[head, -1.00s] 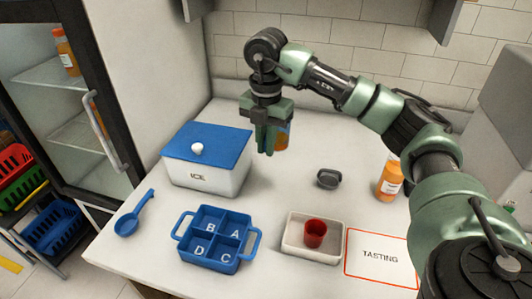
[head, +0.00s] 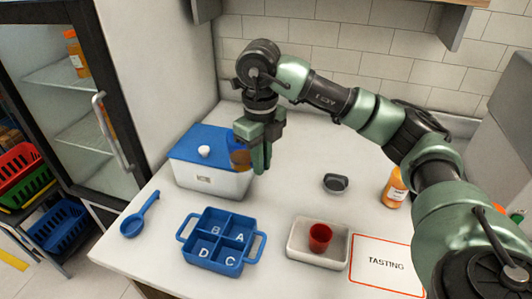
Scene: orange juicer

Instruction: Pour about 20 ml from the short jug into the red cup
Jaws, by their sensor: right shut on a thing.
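The red cup (head: 320,236) stands upright in a white tray (head: 300,253) at the front centre of the counter. My right gripper (head: 260,160) points down beside the ice box, well behind and left of the cup. It is shut on a small vessel with orange content (head: 240,158), apparently the short jug. The gripper fingers hide much of the vessel, and I cannot tell its tilt well. It is raised in front of the ice box's right side. My left gripper is not in view.
The white ice box (head: 212,183) with a blue lid stands at the left. In front are a blue scoop (head: 135,224) and a blue lettered tray (head: 262,240). A dark grey dish (head: 336,183), an orange bottle (head: 394,188) and a tasting mat (head: 385,282) are at the right.

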